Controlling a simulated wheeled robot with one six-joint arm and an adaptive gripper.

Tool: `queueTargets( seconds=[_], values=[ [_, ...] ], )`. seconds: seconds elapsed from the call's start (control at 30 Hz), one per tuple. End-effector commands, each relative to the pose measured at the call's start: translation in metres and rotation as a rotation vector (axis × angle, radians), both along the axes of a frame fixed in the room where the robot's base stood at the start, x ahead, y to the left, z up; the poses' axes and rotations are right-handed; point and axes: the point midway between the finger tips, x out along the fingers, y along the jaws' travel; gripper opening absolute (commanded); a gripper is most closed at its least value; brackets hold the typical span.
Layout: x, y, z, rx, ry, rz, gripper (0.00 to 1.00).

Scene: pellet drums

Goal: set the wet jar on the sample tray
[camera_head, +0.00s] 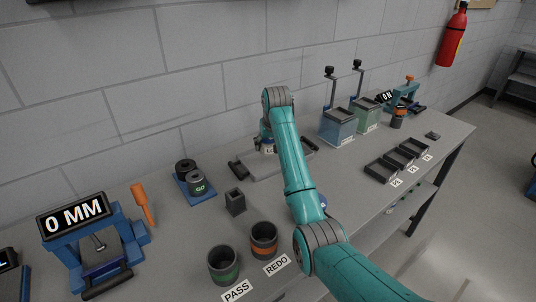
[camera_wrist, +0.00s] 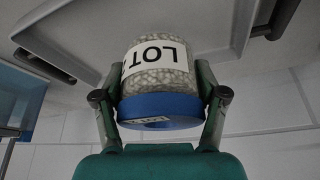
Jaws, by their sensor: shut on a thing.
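The jar (camera_wrist: 160,72) is full of pale pellets, with a white LOT label and a blue cap; nothing shows whether it is wet. My gripper (camera_wrist: 160,80) is shut on it, one finger on each side. The grey sample tray (camera_wrist: 88,28), with dark handles, lies right behind the jar in the wrist view. In the head view the tray (camera_head: 262,170) is at the bench's back middle, partly hidden by my arm. My gripper (camera_head: 266,142) is over it there, with the jar's pale label (camera_head: 267,149) just showing. I cannot tell whether the jar touches the tray.
Green PASS (camera_head: 223,266) and orange REDO (camera_head: 264,241) cups stand in front. A blue weight stand (camera_head: 194,180) and 0 MM gauge (camera_head: 88,245) are left. Two liquid tanks (camera_head: 338,126) (camera_head: 366,113) stand right of the tray, with dark bins (camera_head: 381,171) beyond my arm.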

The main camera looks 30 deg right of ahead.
Motion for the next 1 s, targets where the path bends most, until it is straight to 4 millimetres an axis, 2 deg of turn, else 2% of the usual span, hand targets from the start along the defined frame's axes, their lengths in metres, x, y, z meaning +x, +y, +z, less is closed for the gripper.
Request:
queueTargets(
  seconds=[0.4,0.77,0.8,0.9,1.0],
  values=[
    [0.0,0.0,-0.044,-0.001,-0.002,0.0,0.23],
    [0.001,0.0,-0.047,-0.001,-0.003,0.0,0.23],
    [0.0,0.0,-0.049,0.0,-0.001,0.0,0.74],
    [0.0,0.0,-0.048,-0.001,-0.002,0.0,0.97],
    [0.0,0.0,-0.048,-0.001,-0.002,0.0,0.97]
  ],
)
